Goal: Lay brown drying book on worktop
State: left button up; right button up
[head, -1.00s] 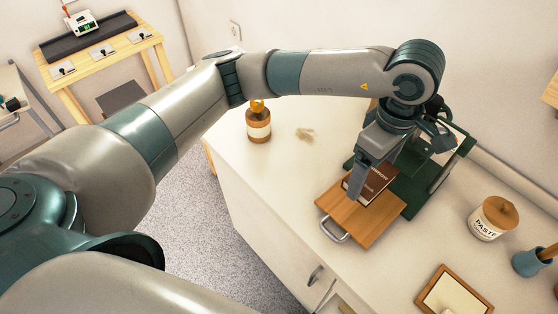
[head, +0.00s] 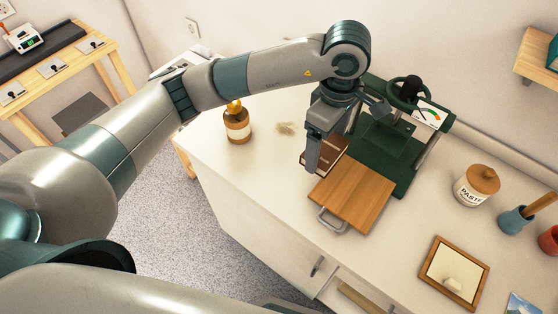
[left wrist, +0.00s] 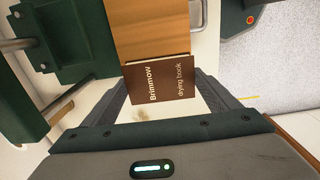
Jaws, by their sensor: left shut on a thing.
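The brown drying book (head: 328,154) is in my left gripper (head: 311,168), beside the wooden board with a metal handle (head: 352,192) on the worktop (head: 270,180). In the left wrist view the book (left wrist: 161,82) reads "Brimmow drying book" and sits between the two fingers, its far end by the wooden board (left wrist: 148,32). The gripper hides part of the book in the head view, and I cannot tell whether the book touches the worktop. My right gripper is not in view.
A green press (head: 400,140) with a gauge stands behind the board. A paste jar (head: 476,186), a blue pot (head: 515,219) and a wood-framed tray (head: 453,270) are to the right. A brown bottle (head: 237,126) stands at the left; the worktop between bottle and board is mostly clear.

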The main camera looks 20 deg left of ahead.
pick_arm(q)
jog(key=a+f+p, duration=0.1)
jog(key=a, duration=0.2)
jog(key=a+f+p, duration=0.2)
jog(key=a, duration=0.1)
jog(key=a+f+p, duration=0.1)
jog(key=a+f, duration=0.1)
jog(key=a, duration=0.2)
jog(key=shift+s+f, duration=0.1)
jog(key=shift+f, duration=0.15)
jog(key=shift+a+f, duration=0.25)
jog(key=shift+a, duration=0.05)
jog(key=shift+a+f, duration=0.1)
jog(key=shift+f, duration=0.05)
jog(key=shift+p, duration=0.3)
notch_tip(320, 180, down, 3)
jog(key=shift+f+p, duration=0.15)
jog(key=shift+p, duration=0.85)
jog(key=shift+f, duration=0.3)
